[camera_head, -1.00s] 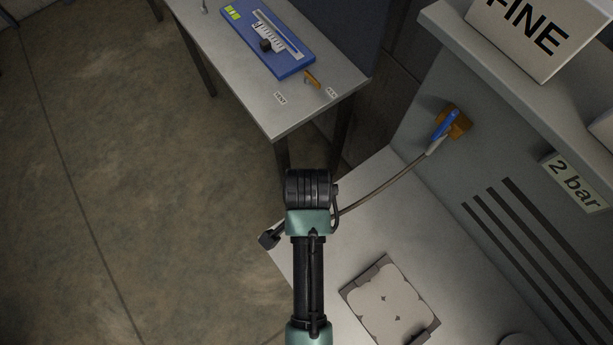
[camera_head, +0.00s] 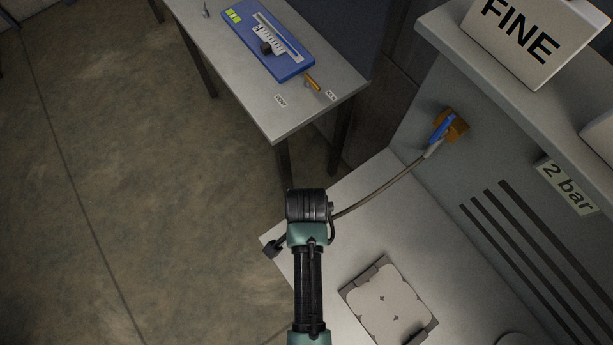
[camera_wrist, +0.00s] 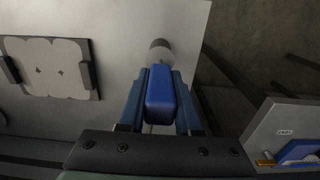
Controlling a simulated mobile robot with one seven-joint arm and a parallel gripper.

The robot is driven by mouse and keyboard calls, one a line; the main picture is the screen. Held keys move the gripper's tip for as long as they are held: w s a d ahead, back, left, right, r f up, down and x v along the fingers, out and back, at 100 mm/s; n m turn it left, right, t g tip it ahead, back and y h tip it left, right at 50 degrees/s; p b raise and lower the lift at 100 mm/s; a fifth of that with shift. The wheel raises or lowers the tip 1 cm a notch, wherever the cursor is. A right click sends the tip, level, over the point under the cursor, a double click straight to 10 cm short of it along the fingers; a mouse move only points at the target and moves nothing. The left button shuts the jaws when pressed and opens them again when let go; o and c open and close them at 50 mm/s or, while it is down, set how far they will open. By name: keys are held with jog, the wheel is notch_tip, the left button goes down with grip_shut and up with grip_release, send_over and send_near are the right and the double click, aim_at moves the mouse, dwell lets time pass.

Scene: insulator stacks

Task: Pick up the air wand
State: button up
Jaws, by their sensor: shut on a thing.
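In the wrist view my gripper (camera_wrist: 160,74) is shut on a blue block-shaped handle, which I take to be the air wand (camera_wrist: 160,95). The handle sits between the two dark blue fingers. A pale round piece (camera_wrist: 160,50) shows just past it; I cannot tell whether it belongs to the wand. A grey hose (camera_head: 385,190) runs from behind my wrist up to a blue and grey piece (camera_head: 440,130) at an orange wall fitting (camera_head: 457,124).
The pale bench (camera_head: 375,230) below carries a square plate (camera_head: 390,302). A shelf with a FINE box (camera_head: 525,45) overhangs it, above a 2 bar label (camera_head: 568,185). A separate table (camera_head: 235,75) with a blue panel (camera_head: 280,55) stands beyond. Open floor lies left.

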grip_shut()
notch_tip(320, 180, up, 12)
jog(key=shift+f, duration=0.25)
notch_tip(320, 180, up, 6)
jog(key=p, duration=0.8)
jog(key=shift+r, duration=0.25)
